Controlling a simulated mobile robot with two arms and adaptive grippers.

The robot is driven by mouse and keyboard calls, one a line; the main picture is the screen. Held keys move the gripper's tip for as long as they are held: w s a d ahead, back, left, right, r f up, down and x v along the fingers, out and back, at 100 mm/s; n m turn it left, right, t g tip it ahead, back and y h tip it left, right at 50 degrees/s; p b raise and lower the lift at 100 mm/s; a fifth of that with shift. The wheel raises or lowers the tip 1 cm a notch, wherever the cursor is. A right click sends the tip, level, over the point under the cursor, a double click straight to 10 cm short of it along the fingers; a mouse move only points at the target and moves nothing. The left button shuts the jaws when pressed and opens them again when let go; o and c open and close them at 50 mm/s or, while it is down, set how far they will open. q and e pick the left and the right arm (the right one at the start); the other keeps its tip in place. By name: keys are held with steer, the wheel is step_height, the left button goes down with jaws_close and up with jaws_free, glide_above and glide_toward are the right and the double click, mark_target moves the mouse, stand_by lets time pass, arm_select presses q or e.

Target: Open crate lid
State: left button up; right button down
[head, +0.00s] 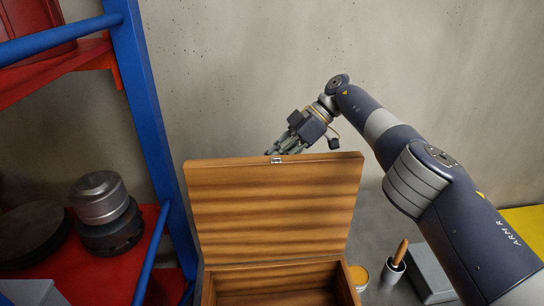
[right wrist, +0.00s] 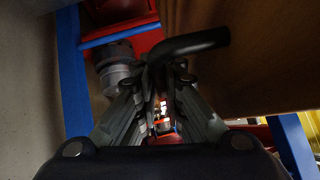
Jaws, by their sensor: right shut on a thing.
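The wooden crate (head: 349,284) stands at the bottom middle of the head view. My left gripper is not in view.
A blue and red shelf rack (head: 150,120) stands at left, holding metal rotor-like parts (head: 100,198). A concrete wall is behind.

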steer(key=shift+w+f, duration=0.1)
steer(key=shift+f, duration=0.15)
steer(key=shift+s, duration=0.2)
steer(key=c, duration=1.7)
jaws_free()
steer(key=shift+w, duration=0.15)
steer(key=shift+r, duration=0.1)
steer(key=shift+r, duration=0.1)
